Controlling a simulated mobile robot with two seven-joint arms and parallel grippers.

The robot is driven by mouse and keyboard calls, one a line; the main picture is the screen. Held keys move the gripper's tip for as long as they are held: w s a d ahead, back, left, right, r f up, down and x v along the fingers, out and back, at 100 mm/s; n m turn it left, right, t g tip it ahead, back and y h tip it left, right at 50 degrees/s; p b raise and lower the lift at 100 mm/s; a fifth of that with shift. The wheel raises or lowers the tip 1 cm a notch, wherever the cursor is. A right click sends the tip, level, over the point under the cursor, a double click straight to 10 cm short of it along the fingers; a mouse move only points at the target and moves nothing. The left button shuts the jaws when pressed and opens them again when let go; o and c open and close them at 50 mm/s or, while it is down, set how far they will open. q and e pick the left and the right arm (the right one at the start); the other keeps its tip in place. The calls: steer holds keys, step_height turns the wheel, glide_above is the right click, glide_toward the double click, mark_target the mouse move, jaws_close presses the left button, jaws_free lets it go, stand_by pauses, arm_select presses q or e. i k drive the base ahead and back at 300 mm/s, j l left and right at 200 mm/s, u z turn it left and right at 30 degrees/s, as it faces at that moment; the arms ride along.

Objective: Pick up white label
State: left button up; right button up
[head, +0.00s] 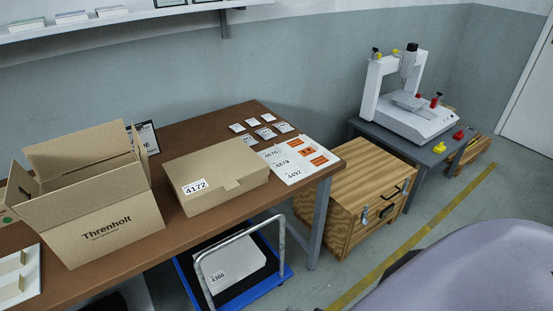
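Several small white labels lie flat in a loose cluster on the brown table (190,138) near its back right corner. One white label (237,127) is at the cluster's left, and another white label (283,127) is at its right. Beside them, a white sheet (290,175) carries printed numbers, including 4879 and 4492, and orange stickers (308,150). A white label (195,187) reading 4172 is on the closed cardboard box (225,170). I cannot tell which white label is meant. Neither of my grippers is in view.
An open cardboard box (105,235) marked Threnholt stands on the table's left. A blue cart (285,270) holding a white box (230,262) is below the table. A wooden crate (345,190) and a white gantry machine (415,115) stand to the right.

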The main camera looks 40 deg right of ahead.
mark_target(300, 171)
steer(key=z, duration=1.25)
steer(key=i+l+z, duration=0.15)
steer(key=i+l, duration=0.15)
steer(key=i+l+z, duration=0.1)
steer(key=i+l, duration=0.15)
steer(key=i, duration=0.2)
steer(key=i+l+z, duration=0.15)
steer(key=i, duration=0.25)
steer(key=k+l, duration=0.05)
